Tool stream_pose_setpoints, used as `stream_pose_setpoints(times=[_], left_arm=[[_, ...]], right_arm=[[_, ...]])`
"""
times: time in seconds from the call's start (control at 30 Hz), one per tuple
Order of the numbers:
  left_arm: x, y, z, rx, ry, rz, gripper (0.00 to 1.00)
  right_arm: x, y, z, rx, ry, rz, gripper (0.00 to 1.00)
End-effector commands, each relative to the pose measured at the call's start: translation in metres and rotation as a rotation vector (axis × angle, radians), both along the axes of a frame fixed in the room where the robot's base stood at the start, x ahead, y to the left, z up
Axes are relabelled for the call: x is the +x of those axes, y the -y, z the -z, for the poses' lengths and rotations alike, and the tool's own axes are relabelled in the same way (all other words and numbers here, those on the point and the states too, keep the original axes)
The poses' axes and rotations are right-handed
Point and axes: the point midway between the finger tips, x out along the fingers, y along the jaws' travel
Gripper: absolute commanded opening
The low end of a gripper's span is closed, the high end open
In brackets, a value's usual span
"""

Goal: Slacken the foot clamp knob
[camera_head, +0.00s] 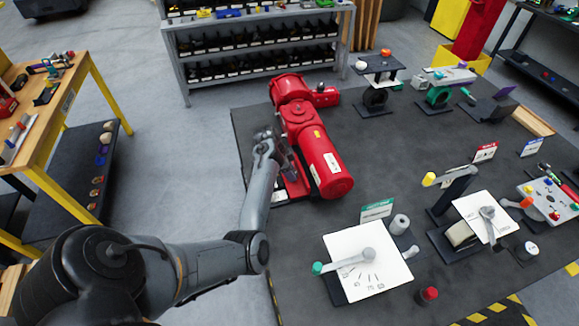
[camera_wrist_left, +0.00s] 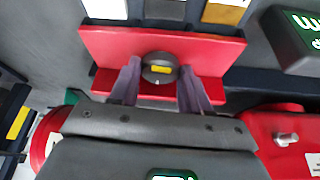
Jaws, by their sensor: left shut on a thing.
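The foot clamp knob (camera_wrist_left: 158,68) is a round dark grey knob with a yellow mark on its face, set against a red bracket (camera_wrist_left: 215,52) in the left wrist view. My left gripper (camera_wrist_left: 159,76) has one purple-grey finger on each side of the knob and is shut on it. In the head view, my left gripper (camera_head: 287,165) is low at the left side of the red valve actuator (camera_head: 318,155). The knob cannot be made out there, hidden by the gripper and arm. My right gripper is not in view.
The actuator stands on a dark table (camera_head: 385,165). A white dial plate (camera_head: 368,262) with a grey lever is at the front, and a second lever station (camera_head: 487,218) is to its right. A grey shelf rack (camera_head: 255,50) stands behind. Bare table lies right of the actuator.

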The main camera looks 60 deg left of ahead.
Motion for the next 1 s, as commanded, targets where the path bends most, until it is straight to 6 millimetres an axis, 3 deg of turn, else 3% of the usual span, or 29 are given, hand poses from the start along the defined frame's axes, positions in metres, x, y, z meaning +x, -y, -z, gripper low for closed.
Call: stream_pose_setpoints(times=[0.3,0.33,0.4,0.77,1.0], left_arm=[[0.000,0.000,-0.001,-0.001,0.002,-0.026,0.16],[0.000,0.000,-0.001,-0.001,0.002,-0.026,0.48],[0.000,0.000,-0.001,-0.001,0.002,-0.026,0.57],[-0.001,0.000,-0.004,0.000,0.002,-0.026,0.57],[-0.011,-0.005,-0.029,0.002,0.002,-0.027,0.57]], right_arm=[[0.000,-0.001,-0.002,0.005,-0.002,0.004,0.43],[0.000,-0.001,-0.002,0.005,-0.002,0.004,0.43],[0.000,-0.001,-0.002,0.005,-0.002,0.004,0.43],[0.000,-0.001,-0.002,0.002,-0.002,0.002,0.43],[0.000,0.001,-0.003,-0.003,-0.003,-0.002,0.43]])
